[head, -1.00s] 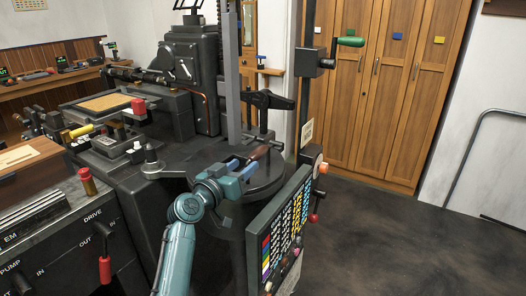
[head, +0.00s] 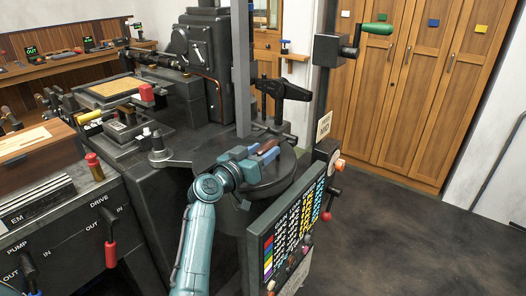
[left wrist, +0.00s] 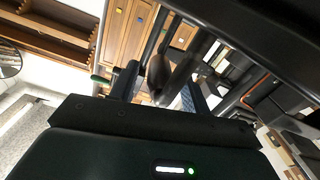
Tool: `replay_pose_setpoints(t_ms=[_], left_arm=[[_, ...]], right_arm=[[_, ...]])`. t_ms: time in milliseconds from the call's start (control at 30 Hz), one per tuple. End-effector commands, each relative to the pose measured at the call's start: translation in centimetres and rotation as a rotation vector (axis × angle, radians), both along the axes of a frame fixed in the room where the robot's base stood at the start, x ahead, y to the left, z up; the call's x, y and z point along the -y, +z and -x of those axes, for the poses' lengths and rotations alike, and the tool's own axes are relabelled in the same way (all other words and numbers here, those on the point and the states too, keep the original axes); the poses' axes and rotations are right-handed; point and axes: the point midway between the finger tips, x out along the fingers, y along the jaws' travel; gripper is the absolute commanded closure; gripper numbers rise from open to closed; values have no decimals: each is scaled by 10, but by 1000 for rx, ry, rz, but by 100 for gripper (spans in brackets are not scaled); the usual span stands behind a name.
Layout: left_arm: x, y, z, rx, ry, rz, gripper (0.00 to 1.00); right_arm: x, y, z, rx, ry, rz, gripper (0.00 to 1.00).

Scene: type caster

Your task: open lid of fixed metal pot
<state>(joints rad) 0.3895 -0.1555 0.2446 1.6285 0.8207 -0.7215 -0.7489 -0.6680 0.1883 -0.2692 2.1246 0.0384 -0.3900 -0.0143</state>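The fixed metal pot is a black round vessel with a flat dark lid (head: 285,177) in the middle of the head view. A brown handle (head: 268,144) stands on the lid, which sits level on the pot. My left gripper (head: 267,152) is over the lid with its blue fingers on either side of the handle. In the left wrist view, the fingers of my left gripper (left wrist: 158,90) are apart, and the dark handle (left wrist: 157,70) lies between them with gaps showing. My forearm hides the pot's left front. My right gripper is not in view.
A grey vertical post (head: 241,70) rises behind the lid. A panel with coloured labels (head: 292,232) stands at the pot's front right. A green-handled crank (head: 376,28) is on a post at the right. Open floor (head: 415,230) lies to the right.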

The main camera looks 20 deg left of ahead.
Motion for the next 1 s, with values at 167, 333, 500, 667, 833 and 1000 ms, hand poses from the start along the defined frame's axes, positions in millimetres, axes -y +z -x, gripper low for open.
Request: replay_pose_setpoints(t_ms=[167, 333, 500, 667, 833, 1000], left_arm=[[0, 0, 0, 0, 0, 0, 67], [0, 0, 0, 0, 0, 0, 81], [0, 0, 0, 0, 0, 0, 95], [0, 0, 0, 0, 0, 0, 100], [0, 1, 0, 0, 1, 0, 100], [0, 6, -7, -14, 0, -6, 100]], right_arm=[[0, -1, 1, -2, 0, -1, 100], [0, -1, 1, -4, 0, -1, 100], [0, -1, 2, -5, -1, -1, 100], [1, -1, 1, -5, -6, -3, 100], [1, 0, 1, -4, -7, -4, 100], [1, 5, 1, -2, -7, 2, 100]])
